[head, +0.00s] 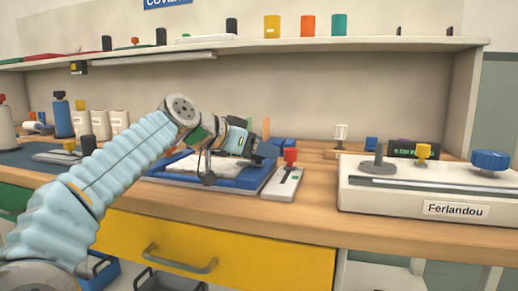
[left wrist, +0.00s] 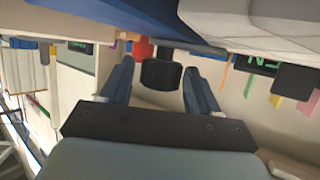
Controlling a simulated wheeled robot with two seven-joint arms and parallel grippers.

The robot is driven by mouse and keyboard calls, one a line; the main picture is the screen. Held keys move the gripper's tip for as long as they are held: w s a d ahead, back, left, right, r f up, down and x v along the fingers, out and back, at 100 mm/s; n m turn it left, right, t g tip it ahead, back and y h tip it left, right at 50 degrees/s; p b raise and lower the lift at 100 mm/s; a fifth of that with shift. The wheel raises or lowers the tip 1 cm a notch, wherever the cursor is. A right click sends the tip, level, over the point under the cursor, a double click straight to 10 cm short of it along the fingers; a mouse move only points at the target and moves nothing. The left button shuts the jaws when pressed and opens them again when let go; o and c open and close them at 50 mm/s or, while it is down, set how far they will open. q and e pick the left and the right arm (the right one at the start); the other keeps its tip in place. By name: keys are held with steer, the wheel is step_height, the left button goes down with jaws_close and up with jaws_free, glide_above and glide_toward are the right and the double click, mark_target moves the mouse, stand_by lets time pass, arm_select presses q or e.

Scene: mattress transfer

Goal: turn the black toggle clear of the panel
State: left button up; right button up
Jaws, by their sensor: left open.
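A black toggle (left wrist: 161,74) shows in the left wrist view, between the two dark blue fingers of my left gripper (left wrist: 158,66). The fingers stand open on either side of it, with a gap visible on each side. In the head view my left gripper (head: 264,150) is over the back right corner of a blue frame (head: 235,182). A white panel (head: 190,164) lies in this frame. The toggle cannot be made out in the head view; the gripper probably covers it. My right gripper is not in view.
A white slider box with a red knob (head: 290,156) stands just right of the frame. A white device labelled Ferlandou (head: 400,196) is further right. A shelf (head: 360,44) with coloured canisters runs above. The wooden bench front (head: 300,222) is bare.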

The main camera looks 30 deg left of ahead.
arm_select(q)
steer(key=c, duration=1)
steer(key=shift+o, duration=0.2)
